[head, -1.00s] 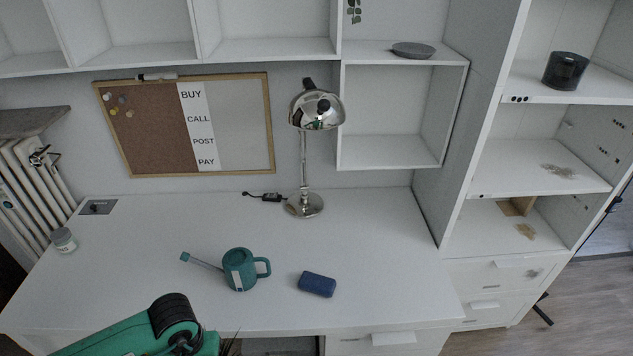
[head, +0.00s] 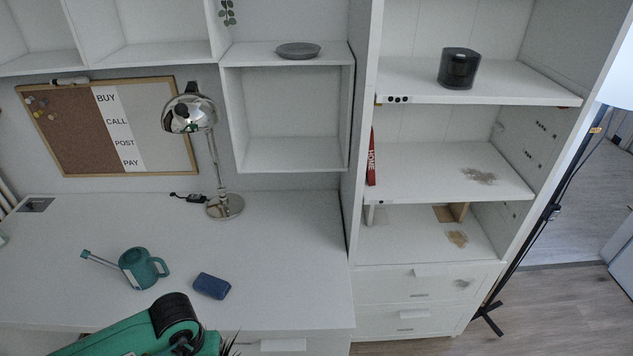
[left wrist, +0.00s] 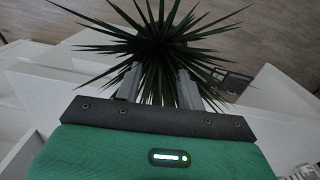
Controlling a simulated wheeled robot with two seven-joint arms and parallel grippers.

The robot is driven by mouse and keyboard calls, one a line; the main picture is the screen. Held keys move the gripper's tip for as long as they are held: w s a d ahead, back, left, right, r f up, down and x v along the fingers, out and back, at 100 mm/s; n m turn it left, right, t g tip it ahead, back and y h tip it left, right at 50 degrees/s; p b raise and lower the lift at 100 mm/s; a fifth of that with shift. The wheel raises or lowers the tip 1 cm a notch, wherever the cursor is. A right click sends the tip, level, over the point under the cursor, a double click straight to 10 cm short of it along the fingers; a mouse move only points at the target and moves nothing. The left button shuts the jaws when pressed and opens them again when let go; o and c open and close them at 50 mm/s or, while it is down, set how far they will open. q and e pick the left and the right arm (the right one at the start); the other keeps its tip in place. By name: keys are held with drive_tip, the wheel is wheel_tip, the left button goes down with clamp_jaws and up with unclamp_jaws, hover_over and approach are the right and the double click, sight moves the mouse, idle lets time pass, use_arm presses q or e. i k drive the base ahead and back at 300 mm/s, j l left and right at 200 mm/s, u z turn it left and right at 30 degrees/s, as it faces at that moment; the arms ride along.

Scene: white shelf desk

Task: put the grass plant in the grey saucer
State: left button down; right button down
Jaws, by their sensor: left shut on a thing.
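The grass plant (left wrist: 155,38), a spiky dark green tuft, is held by my left gripper (left wrist: 158,82) in the left wrist view. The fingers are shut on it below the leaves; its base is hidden. In the head view only a few leaf tips (head: 230,346) show at the bottom edge, beside my green left arm. The grey saucer (head: 298,51) lies on the upper wall shelf in the head view, well above and beyond the arm, with nothing visible in it. My right gripper is not in view.
The white desk (head: 290,270) bears a teal watering can (head: 140,268), a blue box-like object (head: 211,285) and a chrome lamp (head: 190,112). A tall shelf unit on the right holds a dark round container (head: 459,68) and a red book (head: 371,160). The desk's right part is clear.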

sight(299, 51)
drive_tip(key=i+l, duration=0.1)
drive_tip(key=l, duration=0.6)
drive_tip(key=i+l, duration=0.1)
drive_tip(key=l, duration=0.6)
drive_tip(key=i+l, duration=0.1)
drive_tip(key=l, duration=0.6)
